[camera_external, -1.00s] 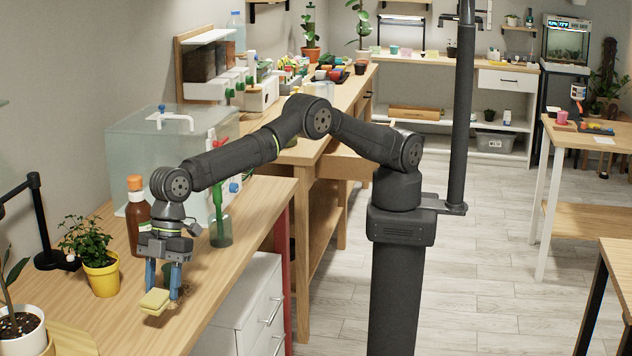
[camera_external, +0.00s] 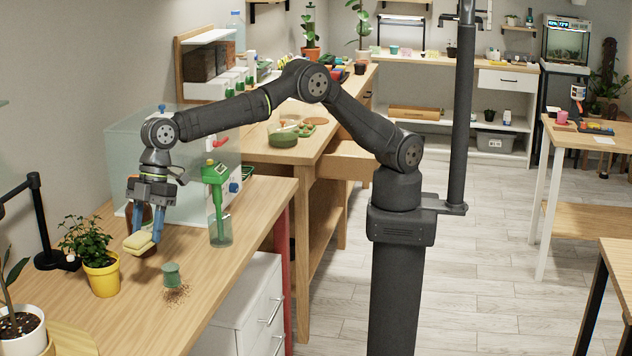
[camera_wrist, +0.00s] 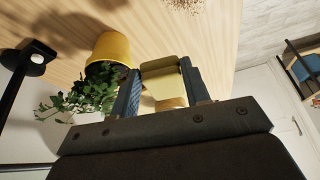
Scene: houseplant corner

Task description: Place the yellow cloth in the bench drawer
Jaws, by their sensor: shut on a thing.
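The yellow cloth (camera_external: 138,242) is a small folded pad. My gripper (camera_external: 146,225) is shut on it and holds it above the near wooden bench, between the potted plant and the small green pot. In the wrist view the cloth (camera_wrist: 160,80) sits between the blue fingers of my gripper (camera_wrist: 160,88). A wooden drawer (camera_external: 347,161) stands pulled out from the bench farther back, right of my forearm. The inside of the drawer is mostly hidden by its walls and my arm.
A yellow pot (camera_external: 103,277) with a leafy plant stands left of the cloth. A small green pot (camera_external: 171,275) stands beside spilled soil (camera_external: 177,295). A green-topped tool in a jar (camera_external: 220,232) and a clear tank (camera_external: 125,165) stand behind. A brown bottle is partly hidden behind my gripper.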

